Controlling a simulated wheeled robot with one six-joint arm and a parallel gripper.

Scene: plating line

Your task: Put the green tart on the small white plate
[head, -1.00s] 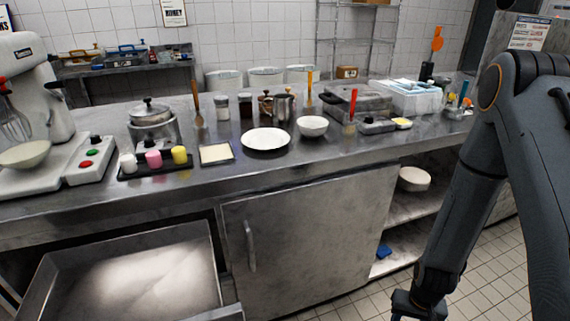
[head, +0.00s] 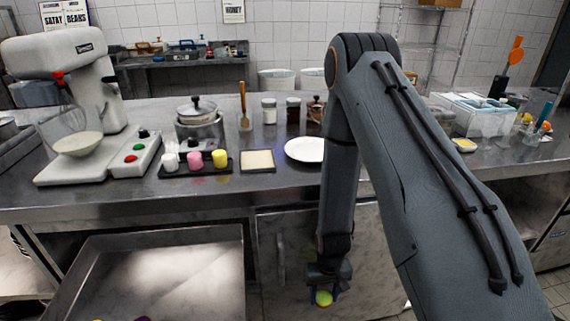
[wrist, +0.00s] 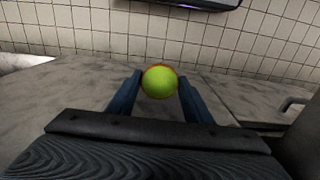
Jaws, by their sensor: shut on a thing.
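My gripper (head: 325,280) hangs low in front of the counter's cabinet front in the head view. It is shut on the green tart (head: 323,298), a small round thing with an orange-red rim. In the wrist view the green tart (wrist: 160,82) sits between the two blue fingers of my gripper (wrist: 160,88). The white plate (head: 304,149) lies on the counter, above and slightly left of my gripper in the head view. My arm hides its right edge.
A black tray (head: 180,174) with white, pink and yellow pots and a square dish (head: 258,160) are left of the plate. A mixer (head: 60,90) stands further left. An open drawer (head: 243,262) sticks out below the counter (head: 120,205). My arm blocks the counter's middle right.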

